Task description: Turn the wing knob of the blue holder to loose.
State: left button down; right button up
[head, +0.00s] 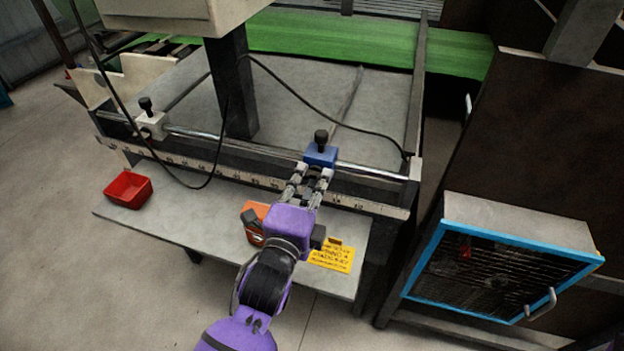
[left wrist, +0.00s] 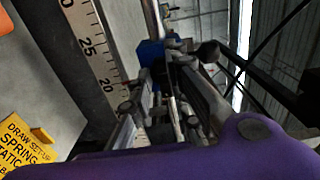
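The blue holder (head: 320,156) sits on the metal rail, near its right end, with a black knob (head: 321,136) upright on top. My left gripper (head: 315,172) is in front of the blue holder, its fingers apart and pointing at it. The fingertips are close to its front, below the knob; I cannot tell whether they touch it. In the left wrist view the blue holder (left wrist: 150,54) is partly hidden behind the fingers, and a dark round knob end (left wrist: 208,51) shows beside them. My right gripper is not in view.
A white holder (head: 151,125) with a black knob sits further left on the rail. A ruler strip (head: 240,178) runs below the rail. A red bin (head: 128,189), an orange item (head: 256,214) and a yellow sign (head: 332,257) are on the shelf. A black cable loops over the frame.

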pick_arm(q)
jog(key=shift+r, duration=0.5)
jog(key=shift+r+n+p, duration=0.15)
jog(key=shift+n+p, duration=0.15)
jog(key=shift+n, duration=0.4)
jog(key=shift+w+r+n+p, duration=0.15)
jog(key=shift+n+p, duration=0.3)
jog(key=shift+n, duration=0.75)
jog(key=n, duration=0.2)
jog(key=shift+n, duration=0.3)
jog(key=n, duration=0.3)
jog(key=shift+n, duration=0.3)
jog(key=n, duration=0.3)
jog(key=shift+a+n, duration=0.15)
jog(key=shift+n, duration=0.15)
jog(key=n, duration=0.4)
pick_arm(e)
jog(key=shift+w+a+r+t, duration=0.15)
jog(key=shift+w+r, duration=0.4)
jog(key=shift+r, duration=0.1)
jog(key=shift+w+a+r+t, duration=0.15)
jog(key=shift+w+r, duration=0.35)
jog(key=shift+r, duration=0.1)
pick_arm(q)
jog(key=shift+f+n, duration=0.25)
jog(key=shift+n, duration=0.05)
jog(key=shift+d, duration=0.2)
